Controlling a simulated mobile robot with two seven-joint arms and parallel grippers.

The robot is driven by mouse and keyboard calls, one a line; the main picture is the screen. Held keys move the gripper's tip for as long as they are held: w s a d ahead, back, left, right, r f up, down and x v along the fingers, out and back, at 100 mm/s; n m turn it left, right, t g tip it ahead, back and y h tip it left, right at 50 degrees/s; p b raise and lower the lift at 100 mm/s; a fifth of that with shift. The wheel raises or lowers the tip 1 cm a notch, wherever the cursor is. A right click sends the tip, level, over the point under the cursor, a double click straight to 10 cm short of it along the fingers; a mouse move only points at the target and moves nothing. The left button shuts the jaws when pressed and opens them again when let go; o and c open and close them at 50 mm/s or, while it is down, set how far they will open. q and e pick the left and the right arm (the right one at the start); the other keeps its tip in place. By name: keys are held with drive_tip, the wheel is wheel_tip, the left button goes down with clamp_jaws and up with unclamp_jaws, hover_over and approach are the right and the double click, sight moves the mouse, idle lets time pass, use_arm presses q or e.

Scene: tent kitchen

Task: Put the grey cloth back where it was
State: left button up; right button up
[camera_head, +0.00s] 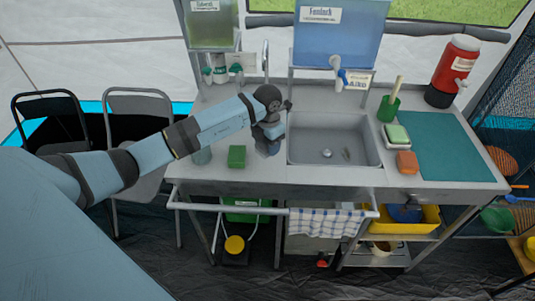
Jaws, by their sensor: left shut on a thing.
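My left arm reaches in from the left over the counter. Its gripper (267,146) points down at the left edge of the sink (333,152), to the right of a green block-shaped sponge (237,156). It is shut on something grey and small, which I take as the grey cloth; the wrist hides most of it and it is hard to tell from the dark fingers. I cannot tell whether it touches the counter. No other grey cloth shows. My right gripper is out of view.
A blue-and-white checked towel (325,222) hangs on the front rail (250,208). A green brush holder (388,108), a pale green-topped sponge (397,134), an orange sponge (407,162) and a teal mat (450,147) are right of the sink. A blue water tank (338,35) stands behind.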

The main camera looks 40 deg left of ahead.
sight(268, 162)
use_arm(q)
wheel_tip(268, 162, down, 5)
drive_tip(key=shift+r, duration=0.2)
drive_tip(key=shift+f, duration=0.25)
drive_tip(key=shift+f, duration=0.2)
drive_tip(key=o, duration=1)
drive_tip(key=shift+r, duration=0.15)
